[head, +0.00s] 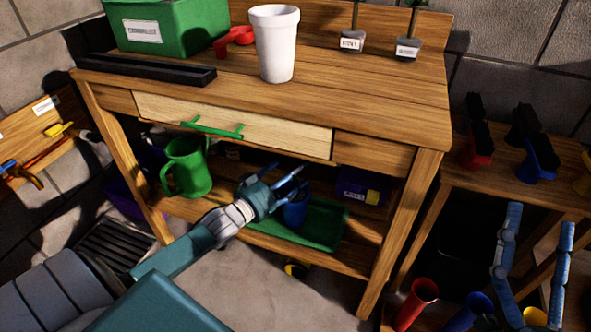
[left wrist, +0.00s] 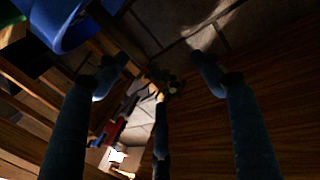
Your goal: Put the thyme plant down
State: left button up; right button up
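Two small grey pots with stems stand at the back of the workbench in the head view, a left one (head: 352,41) and a right one (head: 407,48). Their labels are too small to read, so I cannot tell which is thyme. My left gripper (head: 290,178) reaches below the drawer, beside a blue cup-like container (head: 296,212) on the lower shelf. Its fingers are spread in the left wrist view (left wrist: 160,75), with no held object visible. A small greenish tuft (left wrist: 167,80) shows beyond them, unclear. My right gripper (head: 540,215) is open at the right.
The workbench (head: 350,90) carries a white cup (head: 275,45), a red scoop (head: 233,40) and a green box (head: 165,25). Below are a green jug (head: 187,167), a green tray (head: 325,232) and a blue box (head: 362,187).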

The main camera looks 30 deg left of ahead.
pick_arm(q)
jog(key=shift+r, duration=0.1)
jog(key=shift+s, duration=0.2)
jog(key=s+a+p, duration=0.2)
jog(key=s+p, duration=0.2)
jog(key=s, duration=0.8)
jog(key=d+r+g, duration=0.1)
jog(key=d+r, duration=0.2)
jog(key=d, duration=1.5)
jog(key=s+d+r+g+h, duration=0.1)
jog(key=d+r, duration=0.7)
jog(key=shift+s+r+n, duration=0.15)
jog(key=shift+n, duration=0.15)
pick_arm(e)
jog(key=w+d+f+g+h, duration=0.1)
jog(key=w+f+g+h, duration=0.2)
jog(key=f+g, duration=0.6)
notch_tip(320, 180, down, 9)
jog(key=shift+w, duration=0.55)
